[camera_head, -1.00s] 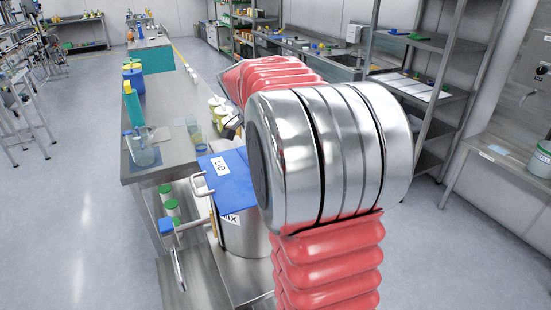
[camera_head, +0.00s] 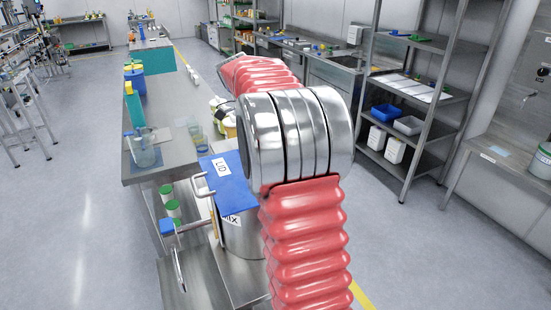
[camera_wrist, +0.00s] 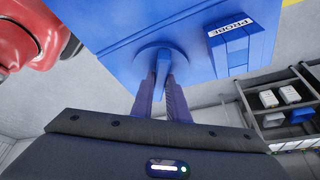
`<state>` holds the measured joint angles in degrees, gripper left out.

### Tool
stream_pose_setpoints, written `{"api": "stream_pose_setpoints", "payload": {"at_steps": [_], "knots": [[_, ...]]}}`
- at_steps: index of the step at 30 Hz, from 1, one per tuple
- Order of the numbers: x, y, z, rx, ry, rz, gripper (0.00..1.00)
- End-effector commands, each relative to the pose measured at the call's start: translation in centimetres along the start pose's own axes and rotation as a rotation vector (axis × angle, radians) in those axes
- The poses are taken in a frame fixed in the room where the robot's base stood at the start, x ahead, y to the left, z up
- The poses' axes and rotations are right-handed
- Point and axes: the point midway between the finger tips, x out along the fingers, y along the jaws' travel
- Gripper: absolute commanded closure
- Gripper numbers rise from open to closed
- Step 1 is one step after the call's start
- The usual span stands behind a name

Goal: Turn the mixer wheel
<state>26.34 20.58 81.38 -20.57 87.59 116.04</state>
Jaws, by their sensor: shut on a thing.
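A metal pot (camera_head: 238,238) marked MIX stands on the low metal stand, with a blue lid (camera_head: 228,188) labelled LID on top. Left of it are a bent light metal handle (camera_head: 203,190), a blue block (camera_head: 167,223) on a rod and a thin grey piece (camera_head: 180,270), seen nearly edge-on. I cannot tell which of these is the mixer wheel. In the wrist view, my gripper (camera_wrist: 162,85) is shut on a blue handle (camera_wrist: 162,62) that rises from a round boss on a blue panel (camera_wrist: 120,28). The panel carries a PROBE block (camera_wrist: 231,48). My arm hides the gripper in the head view.
A steel table (camera_head: 178,150) behind the pot holds a clear jug (camera_head: 145,152) and several containers. Green-capped bottles (camera_head: 172,208) stand left of the pot. A shelf rack (camera_head: 420,110) with bins is at the right. The floor at the left is clear.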

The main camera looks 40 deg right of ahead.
Motion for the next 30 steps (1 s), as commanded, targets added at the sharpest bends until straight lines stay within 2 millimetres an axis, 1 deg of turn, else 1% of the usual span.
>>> {"api": "stream_pose_setpoints", "payload": {"at_steps": [1,15,16,21,24,30], "knots": [[-0.14,-0.06,0.34,0.007,-0.007,0.000,1.00],[-0.13,-0.08,0.30,0.024,-0.007,0.007,1.00],[-0.12,-0.09,0.30,0.024,-0.006,0.006,0.85],[-0.07,-0.07,0.18,0.025,-0.004,0.008,0.73],[-0.05,-0.07,0.12,0.025,-0.003,0.008,0.67],[-0.03,-0.06,0.05,0.026,-0.001,0.009,0.67]]}}
